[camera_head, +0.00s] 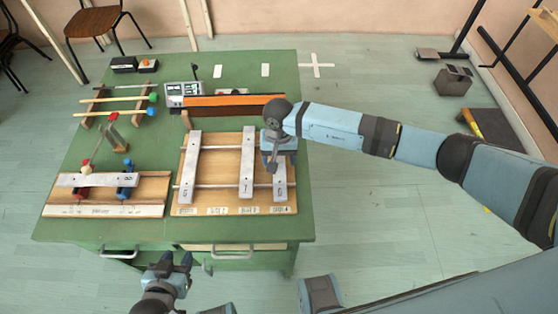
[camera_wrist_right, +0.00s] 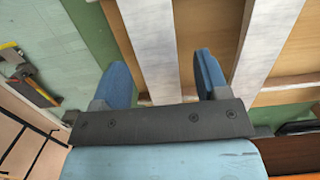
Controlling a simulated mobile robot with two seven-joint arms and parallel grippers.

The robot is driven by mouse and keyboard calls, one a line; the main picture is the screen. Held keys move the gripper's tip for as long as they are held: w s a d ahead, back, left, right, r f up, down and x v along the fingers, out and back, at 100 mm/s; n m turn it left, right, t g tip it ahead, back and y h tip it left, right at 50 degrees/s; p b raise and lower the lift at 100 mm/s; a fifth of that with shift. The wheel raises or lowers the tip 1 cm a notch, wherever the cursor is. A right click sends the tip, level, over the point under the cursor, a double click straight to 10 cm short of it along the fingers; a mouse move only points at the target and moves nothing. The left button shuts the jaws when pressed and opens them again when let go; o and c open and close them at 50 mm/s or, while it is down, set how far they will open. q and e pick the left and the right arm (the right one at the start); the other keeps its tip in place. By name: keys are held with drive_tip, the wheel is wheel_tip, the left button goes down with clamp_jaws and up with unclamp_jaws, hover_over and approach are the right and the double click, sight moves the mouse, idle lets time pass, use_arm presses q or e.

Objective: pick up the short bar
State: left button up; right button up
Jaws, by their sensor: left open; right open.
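Several pale metal bars lie on the wooden bar frame (camera_head: 215,165). The rightmost, which I take for the short bar (camera_head: 280,188), has its far part hidden under my right gripper (camera_head: 271,165). In the right wrist view this bar (camera_wrist_right: 148,40) runs between the two blue fingers of my open right gripper (camera_wrist_right: 164,78), with a gap visible on each side. A middle bar (camera_head: 247,165) lies to its left, and another bar (camera_head: 189,165) near the frame's left side. My left gripper (camera_head: 178,260) is open and empty in front of the table.
A second wooden stand (camera_head: 150,190) carries another metal bar (camera_head: 95,180) on the left. Mallets with coloured heads (camera_head: 152,98) lie on a rack behind it. The green table top (camera_head: 240,70) is mostly clear at the back.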

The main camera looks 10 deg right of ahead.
drive_tip(key=c, duration=1.1)
drive_tip(key=shift+r, duration=0.1)
